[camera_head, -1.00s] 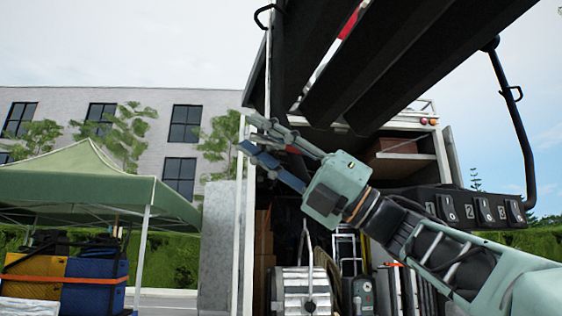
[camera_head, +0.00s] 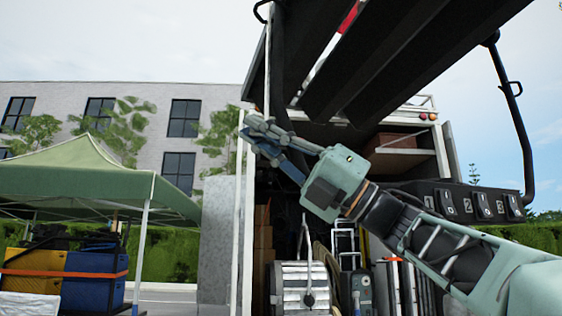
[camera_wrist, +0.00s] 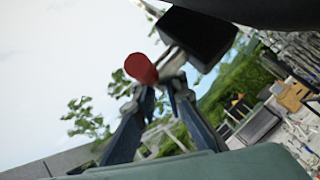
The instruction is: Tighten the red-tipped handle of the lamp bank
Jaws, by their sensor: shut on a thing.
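The red tip of the handle (camera_wrist: 141,68) shows in the wrist view, at the left end of a thin metal stem. The stem leads to a black block (camera_wrist: 200,38) under a large dark curved part. My gripper (camera_wrist: 162,86) has its two blue fingers closed on the handle near the red tip. In the head view my gripper (camera_head: 257,135) is raised beside the truck's open back, left of the large dark panels (camera_head: 375,55), seemingly the lamp bank. The fingers hide the handle there.
The dark panels overhang my arm. A black box with several switches (camera_head: 465,202) is close to the arm on the right. A metal drum (camera_head: 305,287) and other gear stand in the truck. A green canopy (camera_head: 90,185) stands left.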

